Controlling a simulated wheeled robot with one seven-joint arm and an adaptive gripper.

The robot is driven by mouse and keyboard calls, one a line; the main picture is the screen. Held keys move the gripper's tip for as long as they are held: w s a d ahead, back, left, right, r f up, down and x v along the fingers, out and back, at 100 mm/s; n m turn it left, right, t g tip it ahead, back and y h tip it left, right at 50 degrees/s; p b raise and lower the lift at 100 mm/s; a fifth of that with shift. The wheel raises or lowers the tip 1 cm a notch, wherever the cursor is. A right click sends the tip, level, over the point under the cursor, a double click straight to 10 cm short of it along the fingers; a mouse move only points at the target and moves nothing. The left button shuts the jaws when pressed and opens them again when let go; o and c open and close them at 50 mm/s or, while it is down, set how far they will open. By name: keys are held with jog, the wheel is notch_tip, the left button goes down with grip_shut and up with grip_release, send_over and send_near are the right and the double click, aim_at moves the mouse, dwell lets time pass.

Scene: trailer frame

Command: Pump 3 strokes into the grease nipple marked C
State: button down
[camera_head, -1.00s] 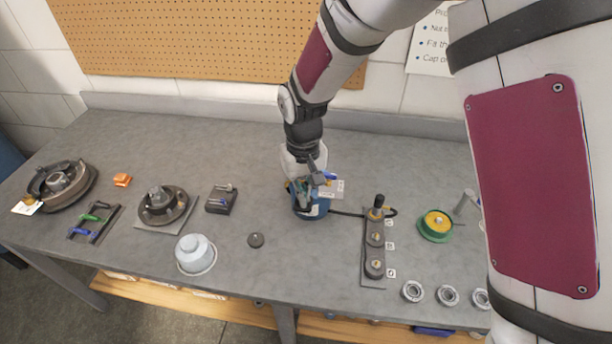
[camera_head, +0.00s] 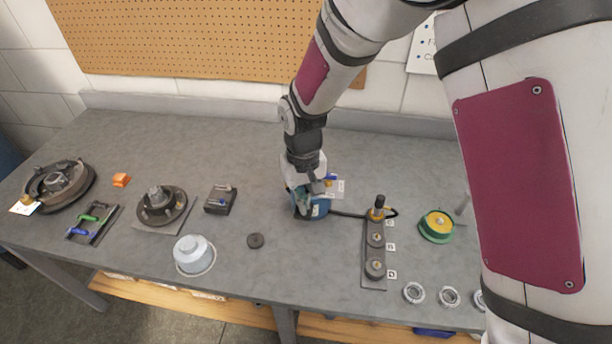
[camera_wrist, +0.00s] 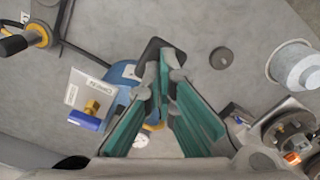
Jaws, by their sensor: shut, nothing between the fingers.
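The blue grease pump (camera_head: 320,208) stands mid-bench; it also shows in the wrist view (camera_wrist: 122,74), partly hidden by my fingers. My gripper (camera_head: 303,203) is right over the pump. In the wrist view my gripper (camera_wrist: 166,62) has its teal-padded fingers meeting at the tips, over a dark squarish part (camera_wrist: 158,46) of the pump; I cannot tell if they touch it. A black hose (camera_head: 348,214) runs to the nipple block (camera_head: 373,284). A coupler with a black grip (camera_head: 379,203) stands upright at the block's far end. The block's small labels (camera_head: 391,247) are too small to read surely.
A white tag plate (camera_wrist: 86,97) with a blue-handled brass valve (camera_wrist: 86,122) stands beside the pump. A green-and-yellow reel (camera_head: 437,226) is right of the block. A grey disc (camera_head: 255,240) and white domed cap (camera_head: 194,254) lie left.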

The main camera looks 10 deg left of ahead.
jog(key=shift+w+r+p, duration=0.15)
jog(key=shift+r+p, duration=0.05)
jog(key=shift+r, duration=0.95)
jog(key=shift+w+r+p, duration=0.2)
jog(key=shift+r, duration=0.95)
jog(key=shift+w+r+p, duration=0.15)
jog(key=shift+r+p, duration=0.05)
jog(key=shift+r, duration=0.95)
jog(key=shift+s+f, duration=0.2)
jog(key=shift+f, duration=0.4)
jog(key=shift+s+f, duration=0.15)
jog(key=shift+f, duration=0.45)
jog(key=shift+s+f, duration=0.15)
jog(key=shift+f, duration=1.05)
